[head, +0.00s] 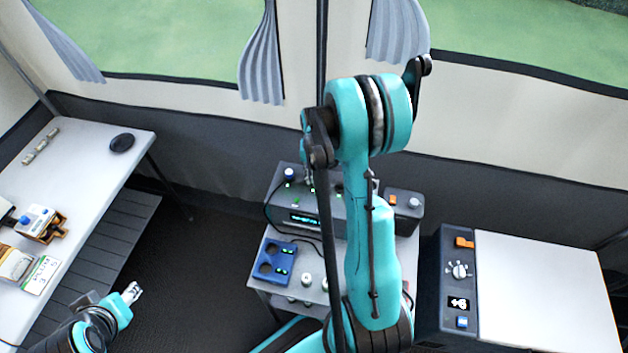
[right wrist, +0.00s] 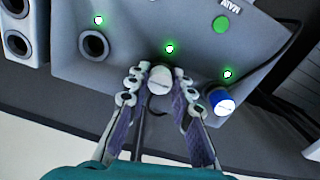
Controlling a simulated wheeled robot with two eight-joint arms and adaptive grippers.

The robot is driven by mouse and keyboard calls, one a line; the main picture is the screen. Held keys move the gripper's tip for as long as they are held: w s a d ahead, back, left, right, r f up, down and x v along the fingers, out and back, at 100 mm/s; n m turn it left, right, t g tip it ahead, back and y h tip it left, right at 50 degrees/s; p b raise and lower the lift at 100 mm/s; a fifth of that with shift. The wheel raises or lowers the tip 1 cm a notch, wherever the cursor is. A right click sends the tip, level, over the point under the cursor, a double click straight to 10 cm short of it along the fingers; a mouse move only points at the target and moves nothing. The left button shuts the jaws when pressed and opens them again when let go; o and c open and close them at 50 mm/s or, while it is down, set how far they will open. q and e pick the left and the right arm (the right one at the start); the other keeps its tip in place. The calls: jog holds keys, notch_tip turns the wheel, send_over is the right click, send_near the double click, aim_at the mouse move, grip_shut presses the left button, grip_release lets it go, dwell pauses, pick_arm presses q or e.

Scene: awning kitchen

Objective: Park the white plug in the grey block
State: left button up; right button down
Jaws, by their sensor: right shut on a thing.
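In the right wrist view my right gripper (right wrist: 159,84) is shut on the white plug (right wrist: 159,79). The plug is at the front of the grey box with green lights, below the middle light; I cannot tell if it is seated in a socket. A dark cord hangs below it. A grey block (right wrist: 38,15) with round holes stands at the upper left; its visible holes look empty. In the head view my right arm hides the right gripper and the white plug. My left gripper (head: 131,292) is empty at the lower left, its opening unclear.
The grey box (head: 318,207) stands on a small table, with an open socket (right wrist: 93,45) and a blue plug (right wrist: 222,101). A blue two-hole holder (head: 275,262) lies in front. A dark control panel (head: 455,300) stands right. A long table (head: 95,150) is left.

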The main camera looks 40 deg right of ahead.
aim_at(315, 177)
jog(key=shift+r, duration=0.15)
jog(key=shift+r, duration=0.15)
jog(key=shift+r+p, duration=2)
jog(key=shift+r, duration=0.65)
